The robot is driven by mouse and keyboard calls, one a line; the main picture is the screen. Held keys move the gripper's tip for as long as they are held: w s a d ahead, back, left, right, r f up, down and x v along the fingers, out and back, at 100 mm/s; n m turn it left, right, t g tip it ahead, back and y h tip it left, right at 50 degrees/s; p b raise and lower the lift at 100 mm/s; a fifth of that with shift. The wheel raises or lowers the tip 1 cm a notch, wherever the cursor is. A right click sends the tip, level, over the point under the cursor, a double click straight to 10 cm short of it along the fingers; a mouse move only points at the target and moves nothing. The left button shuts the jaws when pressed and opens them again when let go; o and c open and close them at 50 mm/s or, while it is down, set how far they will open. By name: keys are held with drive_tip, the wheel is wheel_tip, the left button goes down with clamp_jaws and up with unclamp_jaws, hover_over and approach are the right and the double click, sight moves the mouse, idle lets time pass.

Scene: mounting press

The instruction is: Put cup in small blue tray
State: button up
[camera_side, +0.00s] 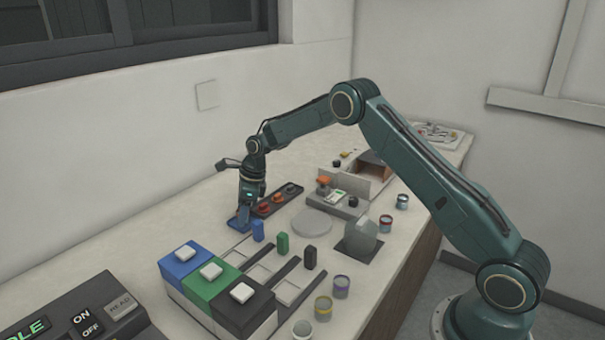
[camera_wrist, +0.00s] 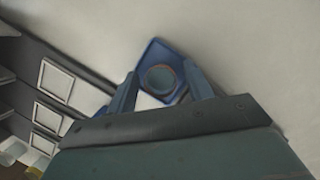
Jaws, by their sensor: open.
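The small blue tray (camera_side: 238,224) lies on the counter under my gripper (camera_side: 246,208). In the wrist view the blue tray (camera_wrist: 150,52) shows as a tilted square with a raised rim. A round cup (camera_wrist: 160,79) with a thin brownish rim appears inside the tray, seen from above. My gripper (camera_wrist: 163,88) is open, with one finger to each side of the cup. I cannot tell whether the fingers touch it. The cup is hidden behind my gripper in the side view.
Blue, green and dark blocks (camera_side: 282,243) stand close to the right of the tray. A dark rack (camera_side: 262,209) with orange and dark round pieces is just behind. Several other cups (camera_side: 341,286) stand along the counter's front. Bare counter lies to the tray's left.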

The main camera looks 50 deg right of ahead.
drive_tip(key=v, duration=1.1)
drive_tip(key=shift+r, duration=0.4)
drive_tip(key=s+a+r+n+t+h, duration=0.1)
drive_tip(key=s+a+r+n, duration=0.2)
drive_tip(key=s+r+n, duration=0.45)
drive_tip(key=s+a+r+n+t, duration=0.1)
drive_tip(key=s+a+r+n, duration=0.3)
drive_tip(key=s+r, duration=0.55)
drive_tip(key=s+f+n, duration=0.1)
drive_tip(key=s+n, duration=0.6)
drive_tip(key=s, duration=0.5)
drive_tip(key=s+f+n+t+h, duration=0.1)
drive_tip(key=s+f+n, duration=0.1)
drive_tip(key=s+n, duration=0.6)
drive_tip(key=s, duration=0.4)
drive_tip(key=shift+s+d+f, duration=0.2)
drive_tip(key=shift+s+f, duration=0.05)
drive_tip(key=shift+s, duration=0.15)
